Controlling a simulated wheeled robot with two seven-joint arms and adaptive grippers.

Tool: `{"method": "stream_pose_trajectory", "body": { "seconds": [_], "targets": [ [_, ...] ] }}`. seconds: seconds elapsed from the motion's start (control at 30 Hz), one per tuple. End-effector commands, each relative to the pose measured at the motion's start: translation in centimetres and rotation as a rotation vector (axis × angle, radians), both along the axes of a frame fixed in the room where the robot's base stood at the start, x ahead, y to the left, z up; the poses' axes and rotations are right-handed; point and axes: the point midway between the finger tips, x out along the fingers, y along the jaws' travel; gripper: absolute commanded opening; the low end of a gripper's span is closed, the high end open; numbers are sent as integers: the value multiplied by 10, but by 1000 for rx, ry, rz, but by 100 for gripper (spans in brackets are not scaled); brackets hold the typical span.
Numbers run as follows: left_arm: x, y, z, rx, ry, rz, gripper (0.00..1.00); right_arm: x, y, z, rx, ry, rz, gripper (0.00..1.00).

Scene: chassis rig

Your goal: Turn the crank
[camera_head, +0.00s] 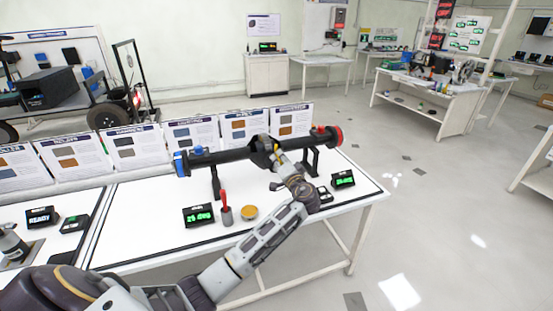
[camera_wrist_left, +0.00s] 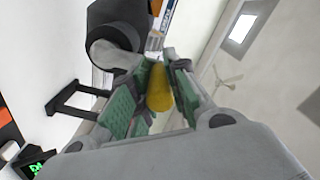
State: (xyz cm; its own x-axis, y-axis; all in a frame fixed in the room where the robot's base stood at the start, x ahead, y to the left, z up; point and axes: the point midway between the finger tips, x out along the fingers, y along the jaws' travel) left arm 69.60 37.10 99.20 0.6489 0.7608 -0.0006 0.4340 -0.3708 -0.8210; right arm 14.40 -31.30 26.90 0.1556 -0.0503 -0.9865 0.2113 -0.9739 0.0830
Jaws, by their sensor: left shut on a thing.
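A long black horizontal tube (camera_head: 220,157) rests on black stands above the white table. It has a blue fitting at its left end and a red end cap (camera_head: 328,137) at its right. A thick black hub (camera_head: 262,151) sits near its middle; a black round part (camera_wrist_left: 118,22) also shows in the left wrist view. My left gripper (camera_head: 282,161) is beside the hub, hiding most of the crank. In the left wrist view, its green-padded fingers (camera_wrist_left: 157,92) are closed around the yellow crank handle (camera_wrist_left: 159,90). My right gripper is out of view.
Open floor lies to the right.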

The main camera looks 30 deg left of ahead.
Motion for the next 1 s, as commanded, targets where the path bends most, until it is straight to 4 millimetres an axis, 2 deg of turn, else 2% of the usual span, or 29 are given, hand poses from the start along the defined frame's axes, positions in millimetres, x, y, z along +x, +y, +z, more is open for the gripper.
{"method": "stream_pose_trajectory", "body": {
  "seconds": [0.3, 0.7, 0.73, 0.9, 1.0],
  "targets": [
    [6, -5, 2, 64, 70, -3, 0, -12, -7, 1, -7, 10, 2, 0],
    [6, -5, 1, 68, 75, -3, 0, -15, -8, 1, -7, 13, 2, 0],
    [6, -5, 1, 68, 75, -3, 19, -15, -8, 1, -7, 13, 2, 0],
    [6, -5, 1, 67, 76, -3, 41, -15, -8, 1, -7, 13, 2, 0],
    [5, -5, 0, 67, 77, -2, 41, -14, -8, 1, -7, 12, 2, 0]
  ]
}}
